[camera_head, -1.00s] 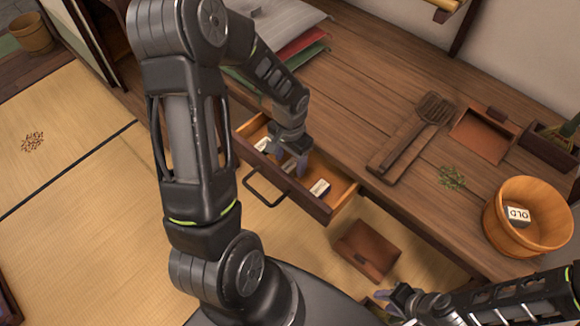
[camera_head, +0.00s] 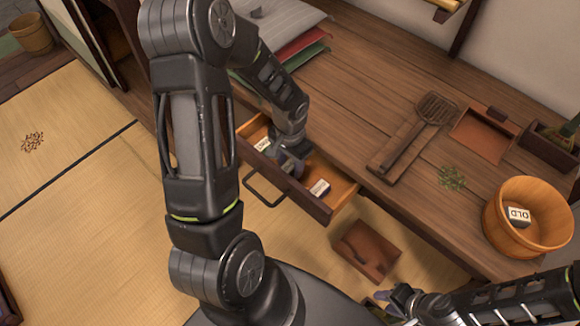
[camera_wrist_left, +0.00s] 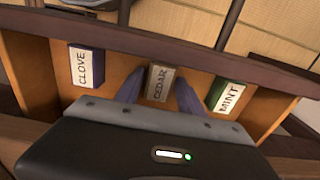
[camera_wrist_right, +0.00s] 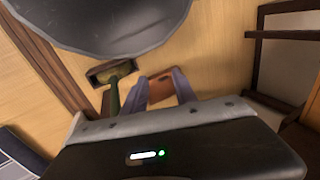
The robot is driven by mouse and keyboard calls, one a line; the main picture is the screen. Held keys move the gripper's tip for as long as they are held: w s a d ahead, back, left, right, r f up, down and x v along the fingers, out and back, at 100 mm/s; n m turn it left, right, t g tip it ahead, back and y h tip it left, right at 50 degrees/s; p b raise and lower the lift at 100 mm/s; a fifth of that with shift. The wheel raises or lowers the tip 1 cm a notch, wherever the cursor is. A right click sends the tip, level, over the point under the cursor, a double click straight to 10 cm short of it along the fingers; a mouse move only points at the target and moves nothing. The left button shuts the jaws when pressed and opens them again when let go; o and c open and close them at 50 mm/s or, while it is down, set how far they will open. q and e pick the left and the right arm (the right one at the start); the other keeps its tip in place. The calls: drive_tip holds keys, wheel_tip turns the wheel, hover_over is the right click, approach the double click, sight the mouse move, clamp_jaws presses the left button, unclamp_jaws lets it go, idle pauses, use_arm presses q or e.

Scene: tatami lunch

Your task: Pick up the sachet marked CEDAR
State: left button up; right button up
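The CEDAR sachet (camera_wrist_left: 159,83) is a small grey block with a pale label, lying in the middle of the open drawer (camera_head: 340,190). My left gripper (camera_head: 291,168) reaches down into the drawer. In the left wrist view my left gripper (camera_wrist_left: 158,92) is open, with one finger on each side of CEDAR; a narrow gap shows at the left finger, and contact at the right one is unclear. The arm hides CEDAR in the head view. My right gripper (camera_head: 384,296) is open and empty, low at the right; its spread fingers show in the right wrist view (camera_wrist_right: 160,90).
The CLOVE sachet (camera_wrist_left: 87,67) and the MINT sachet (camera_wrist_left: 228,97) lie either side of CEDAR. The drawer's walls surround my left fingers. On the counter are a wooden grater-like tool (camera_head: 415,135) and a wooden tub (camera_head: 545,205) holding an OLD block (camera_head: 518,216).

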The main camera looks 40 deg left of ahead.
sight(290, 165)
use_arm(q)
clamp_jaws()
drive_tip(key=shift+r, duration=0.1)
idle(0.3)
wheel_tip(290, 165, up, 10)
drive_tip(key=shift+p, duration=0.4)
idle(0.5)
